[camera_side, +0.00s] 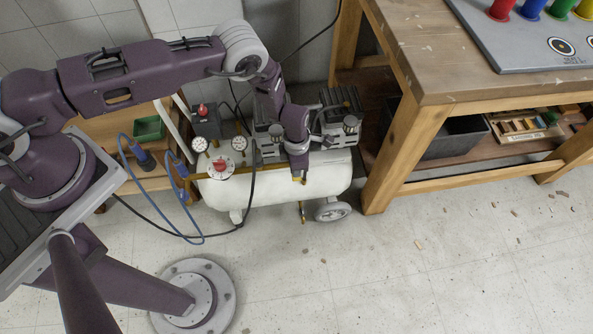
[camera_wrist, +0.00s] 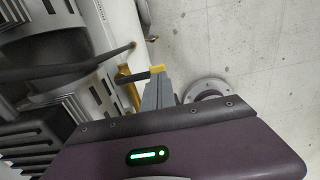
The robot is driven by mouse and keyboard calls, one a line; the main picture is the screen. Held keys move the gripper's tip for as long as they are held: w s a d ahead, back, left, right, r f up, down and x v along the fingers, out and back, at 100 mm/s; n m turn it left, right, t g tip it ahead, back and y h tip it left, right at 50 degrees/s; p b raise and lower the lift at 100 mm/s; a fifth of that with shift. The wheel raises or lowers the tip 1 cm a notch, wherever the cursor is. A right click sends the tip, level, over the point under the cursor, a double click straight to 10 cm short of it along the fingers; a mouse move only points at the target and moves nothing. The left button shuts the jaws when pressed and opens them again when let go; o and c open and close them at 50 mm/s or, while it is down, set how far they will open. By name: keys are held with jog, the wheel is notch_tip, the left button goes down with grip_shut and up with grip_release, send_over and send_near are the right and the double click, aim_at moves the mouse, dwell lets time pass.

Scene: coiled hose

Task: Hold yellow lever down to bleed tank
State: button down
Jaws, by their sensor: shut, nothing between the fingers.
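The white compressor tank (camera_side: 327,176) lies on its side on the floor, with a wheel under its right end. My gripper (camera_side: 299,179) points down in front of the tank's middle, with a yellow tip showing. In the wrist view its grey fingers (camera_wrist: 157,72) are shut and empty. A thin yellow-brown part (camera_side: 302,212) hangs below the tank, under my gripper and apart from it. In the wrist view a yellow-brown bar (camera_wrist: 130,90) stands just left of my fingers. I cannot tell which of these is the lever, or whether my fingers touch the bar.
The compressor's gauges (camera_side: 199,145) and red-centred knob (camera_side: 221,167) are at the tank's left. Blue hose (camera_side: 185,196) and a black cable run beside it. A wooden workbench (camera_side: 413,120) stands close on the right. The floor (camera_side: 400,270) in front is mostly clear, with small scraps.

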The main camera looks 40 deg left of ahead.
jog(key=shift+f, duration=0.95)
